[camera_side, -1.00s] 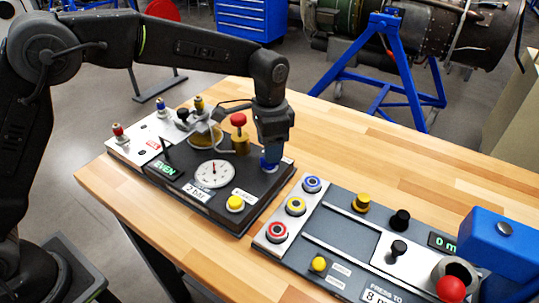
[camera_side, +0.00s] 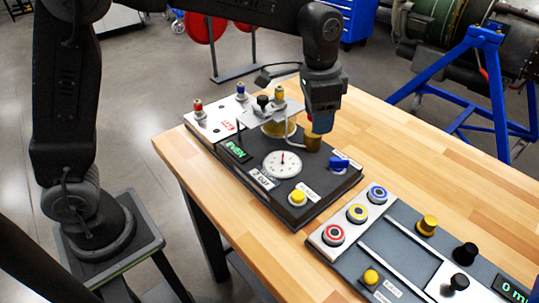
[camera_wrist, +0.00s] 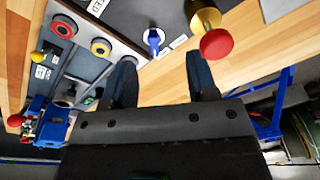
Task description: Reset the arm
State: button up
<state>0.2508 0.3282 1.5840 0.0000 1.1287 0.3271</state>
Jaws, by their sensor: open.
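My gripper (camera_side: 320,122) hangs above the dark panel (camera_side: 290,215) in the side view, its fingers pointing down. In the wrist view its two blue-grey fingers stand apart with nothing between them, so my gripper (camera_wrist: 162,75) is open. The blue lever (camera_side: 338,163) on the panel is clear of the fingers; it also shows in the wrist view (camera_wrist: 154,38). A brass fitting (camera_side: 312,142) stands behind the fingertips.
The panel also bears a white dial (camera_side: 282,163) and a yellow button (camera_side: 297,197). A second grey panel (camera_side: 385,240) with ringed buttons stands at the right. Bare wooden table (camera_side: 400,155) lies behind it. A blue stand (camera_side: 480,75) is beyond the table.

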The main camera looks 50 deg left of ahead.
jog(key=s+a+r+n+t, duration=0.25)
jog(key=s+a+r, duration=0.4)
jog(key=s, duration=0.45)
jog(key=s+a+f+n+t, duration=0.1)
jog(key=s+a+n, duration=0.1)
jog(key=s, duration=0.4)
jog(key=s+a+f+n+t, duration=0.1)
jog(key=s+a+f+n, duration=0.1)
jog(key=s, duration=0.4)
jog(key=shift+a+f, duration=0.25)
jog(key=shift+a, duration=0.15)
jog(key=shift+w, duration=0.1)
jog(key=shift+c, duration=0.2)
dwell(1.3)
